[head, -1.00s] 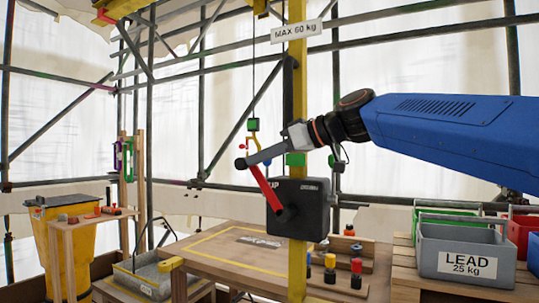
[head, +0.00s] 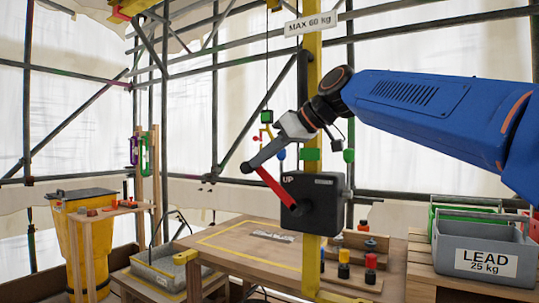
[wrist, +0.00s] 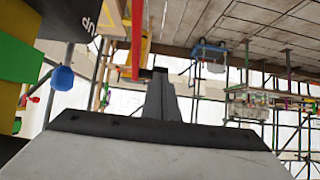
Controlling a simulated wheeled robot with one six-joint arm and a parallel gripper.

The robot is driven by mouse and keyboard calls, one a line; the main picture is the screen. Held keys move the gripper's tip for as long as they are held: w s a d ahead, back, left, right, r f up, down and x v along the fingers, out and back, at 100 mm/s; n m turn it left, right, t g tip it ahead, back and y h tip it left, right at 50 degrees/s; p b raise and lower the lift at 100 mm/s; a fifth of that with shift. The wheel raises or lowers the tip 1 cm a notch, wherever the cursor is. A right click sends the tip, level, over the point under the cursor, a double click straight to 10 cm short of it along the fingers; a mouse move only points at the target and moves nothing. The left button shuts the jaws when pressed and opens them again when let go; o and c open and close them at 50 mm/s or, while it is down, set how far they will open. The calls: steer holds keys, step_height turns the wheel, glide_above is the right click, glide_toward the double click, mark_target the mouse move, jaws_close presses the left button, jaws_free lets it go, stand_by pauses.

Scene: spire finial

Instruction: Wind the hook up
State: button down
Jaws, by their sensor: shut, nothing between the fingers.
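The black winch box (head: 328,212), marked "UP", is fixed to the yellow post (head: 312,262). Its red crank arm (head: 276,188) slants up and left to a dark knob (head: 246,168). My gripper (head: 258,159) is shut, its fingertips at the knob end; I cannot tell whether they touch it. In the wrist view, the gripper's narrow dark fingers (wrist: 161,98) point toward the red crank arm (wrist: 136,42). The yellow hook (head: 266,132) hangs under a green block (head: 267,116) on a thin cable, behind and above my fingers.
The wooden table (head: 225,260) with a yellow outline lies below. Coloured weights (head: 344,262) stand by the post. A grey "LEAD 25 kg" box (head: 482,250) is at right. A yellow bin (head: 92,245) stands at left. Scaffold poles enclose the place.

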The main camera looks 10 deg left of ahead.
steer(key=a+f+h, duration=0.1)
steer(key=w+a+f+g+h, duration=0.1)
steer(key=shift+a+h, duration=0.3)
steer(key=shift+a, duration=0.1)
steer(key=shift+w+a+f+g+h, duration=0.15)
steer(key=shift+w+a+f+h, duration=0.05)
steer(key=shift+a+f+h, duration=0.4)
steer(key=shift+w+a+f+g+h, duration=0.15)
steer(key=shift+a+f+h, duration=0.2)
steer(key=shift+f, duration=0.3)
steer(key=shift+x, duration=2)
steer(key=shift+d+f, duration=0.15)
steer(key=shift+d, duration=0.05)
steer(key=shift+s, duration=0.1)
